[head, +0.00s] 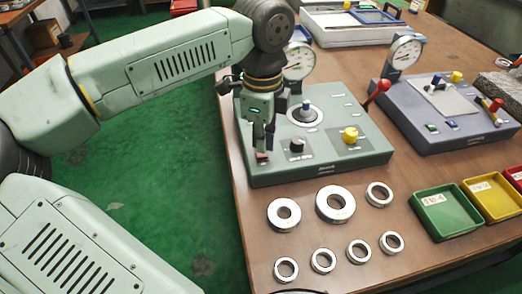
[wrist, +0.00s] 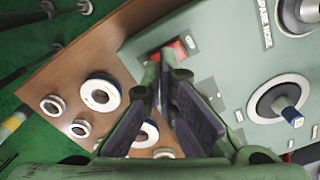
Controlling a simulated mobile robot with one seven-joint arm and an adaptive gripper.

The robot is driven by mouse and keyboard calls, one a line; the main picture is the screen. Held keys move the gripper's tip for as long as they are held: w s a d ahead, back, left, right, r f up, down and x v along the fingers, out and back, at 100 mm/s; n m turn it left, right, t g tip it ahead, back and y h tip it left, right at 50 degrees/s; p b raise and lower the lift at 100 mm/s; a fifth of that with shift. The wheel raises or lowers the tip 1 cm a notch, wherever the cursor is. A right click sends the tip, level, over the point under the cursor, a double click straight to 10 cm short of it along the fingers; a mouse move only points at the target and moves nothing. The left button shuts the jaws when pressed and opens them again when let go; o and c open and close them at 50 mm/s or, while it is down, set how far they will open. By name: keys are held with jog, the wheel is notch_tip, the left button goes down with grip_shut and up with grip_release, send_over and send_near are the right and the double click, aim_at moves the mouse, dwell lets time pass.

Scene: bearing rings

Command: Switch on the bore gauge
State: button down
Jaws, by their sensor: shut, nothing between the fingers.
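A green gauge box (head: 318,169) with a round dial (head: 298,61) stands on the wooden table; it also fills the right of the wrist view (wrist: 225,62). A red rocker switch (wrist: 184,47) sits near its edge in the wrist view. In the head view a bit of the red switch (head: 262,156) shows at my fingertips. My gripper (head: 265,145) points down over the box's left front corner. In the wrist view my gripper (wrist: 166,62) is shut and empty, its tips close to the switch. I cannot tell whether they touch it.
Several steel rings (head: 335,204) lie in front of the box. A second, blue-grey gauge box (head: 445,115) with a red lever stands to the right. Green (head: 446,212) and yellow (head: 492,197) trays are at the right front. The green box carries knobs, including a yellow one (head: 350,135).

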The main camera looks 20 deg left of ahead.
aim_at(261, 155)
jog(key=shift+f+b, duration=1.05)
jog(key=shift+f, duration=0.05)
dwell(0.3)
jog(key=shift+r, duration=0.1)
jog(key=shift+r+p, duration=1.75)
jog(key=shift+r, duration=1.8)
jog(key=shift+f, duration=0.15)
